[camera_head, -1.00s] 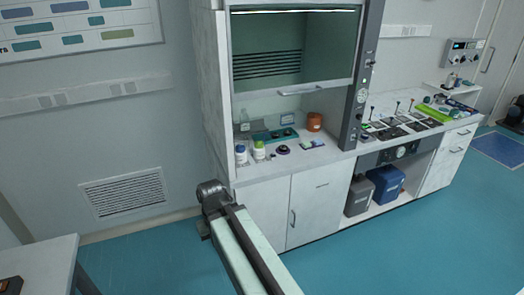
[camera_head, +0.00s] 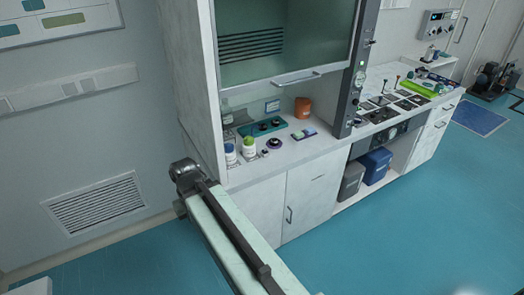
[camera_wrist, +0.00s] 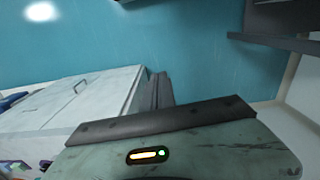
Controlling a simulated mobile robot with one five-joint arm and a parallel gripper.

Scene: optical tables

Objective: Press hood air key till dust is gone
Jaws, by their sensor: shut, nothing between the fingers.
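The fume hood (camera_head: 283,80) stands ahead, its glass sash (camera_head: 265,40) partly lowered above an open gap. Small controls (camera_head: 360,80) sit on the dark post at the hood's right side; I cannot tell which is the air key. Dust cannot be made out at this size. My gripper (camera_wrist: 158,78) shows in the wrist view as two dark fingers close together, with nothing held, over the blue floor beside white cabinet fronts (camera_wrist: 75,95). It is apart from the hood controls.
Inside the hood are white bottles (camera_head: 249,146), an orange pot (camera_head: 303,108) and a teal tray (camera_head: 263,127). A counter with dark plates (camera_head: 380,100) continues right. Grey and blue containers (camera_head: 375,165) stand below it. The blue floor (camera_head: 420,230) in front is clear.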

